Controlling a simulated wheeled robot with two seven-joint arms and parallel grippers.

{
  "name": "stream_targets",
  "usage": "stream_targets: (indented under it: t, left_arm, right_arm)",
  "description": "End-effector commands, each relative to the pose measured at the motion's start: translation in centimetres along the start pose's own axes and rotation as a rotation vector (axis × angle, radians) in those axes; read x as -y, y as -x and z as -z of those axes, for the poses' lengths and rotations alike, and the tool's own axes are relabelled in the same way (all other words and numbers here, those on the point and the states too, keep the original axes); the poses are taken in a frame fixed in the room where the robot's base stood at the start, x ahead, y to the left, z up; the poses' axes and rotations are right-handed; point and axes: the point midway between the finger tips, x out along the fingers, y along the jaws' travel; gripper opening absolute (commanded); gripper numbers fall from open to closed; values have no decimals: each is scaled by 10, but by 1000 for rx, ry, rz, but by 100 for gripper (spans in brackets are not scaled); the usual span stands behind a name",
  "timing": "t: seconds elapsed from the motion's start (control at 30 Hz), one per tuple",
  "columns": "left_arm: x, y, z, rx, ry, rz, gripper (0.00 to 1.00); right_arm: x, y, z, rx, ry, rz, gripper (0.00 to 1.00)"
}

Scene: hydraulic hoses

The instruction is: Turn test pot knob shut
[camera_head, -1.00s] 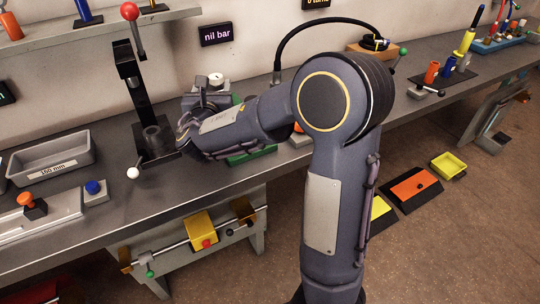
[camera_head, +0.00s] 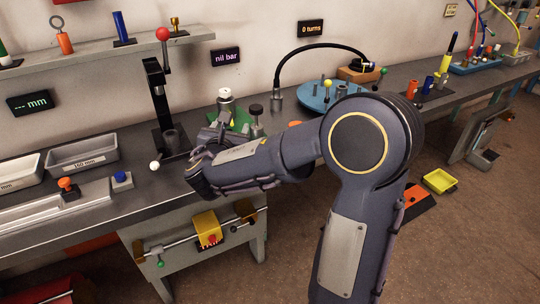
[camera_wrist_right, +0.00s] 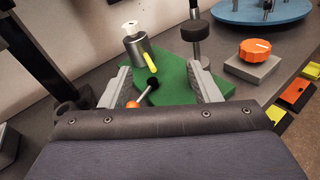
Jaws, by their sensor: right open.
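A silver pot with a white cap (camera_head: 225,97) and a yellow stub stands on a green plate (camera_head: 240,116); the pot also shows in the wrist view (camera_wrist_right: 137,45). Beside it a black knob (camera_wrist_right: 195,32) tops a steel post; in the head view this knob (camera_head: 255,109) is upright. I cannot tell for certain which part is the test pot knob. My right gripper (camera_wrist_right: 158,70) is open and empty, its fingers over the plate, on the near side of the pot and black knob. An orange-ended lever (camera_wrist_right: 133,105) lies low between the fingers. My left gripper is out of view.
An orange knob (camera_wrist_right: 254,50) on a grey block stands right of the plate. A black press (camera_head: 158,95) with a red-ball lever rises to the left. A blue disc (camera_head: 325,97) is behind right. Grey trays (camera_head: 82,153) lie at the left.

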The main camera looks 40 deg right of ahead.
Motion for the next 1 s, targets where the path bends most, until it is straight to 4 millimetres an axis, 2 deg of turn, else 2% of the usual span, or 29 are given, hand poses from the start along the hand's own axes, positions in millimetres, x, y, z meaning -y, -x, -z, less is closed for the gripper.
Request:
stream_targets:
  t: [0.03, 0.17, 0.3, 0.5, 0.7, 1.0]
  left_arm:
    - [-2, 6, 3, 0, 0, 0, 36]
    - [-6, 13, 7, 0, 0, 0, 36]
    - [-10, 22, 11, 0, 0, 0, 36]
    - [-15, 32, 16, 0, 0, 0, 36]
    - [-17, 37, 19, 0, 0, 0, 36]
    - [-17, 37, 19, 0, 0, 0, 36]
  right_arm:
    - [8, 2, -6, -21, -36, 23, 56]
    - [31, 8, -8, -91, -146, 92, 56]
    - [57, 17, -9, -169, -278, 176, 56]
    - [86, 34, -6, -267, -455, 285, 56]
    - [100, 46, -2, -322, -558, 350, 56]
    - [103, 49, 0, -334, -583, 365, 56]
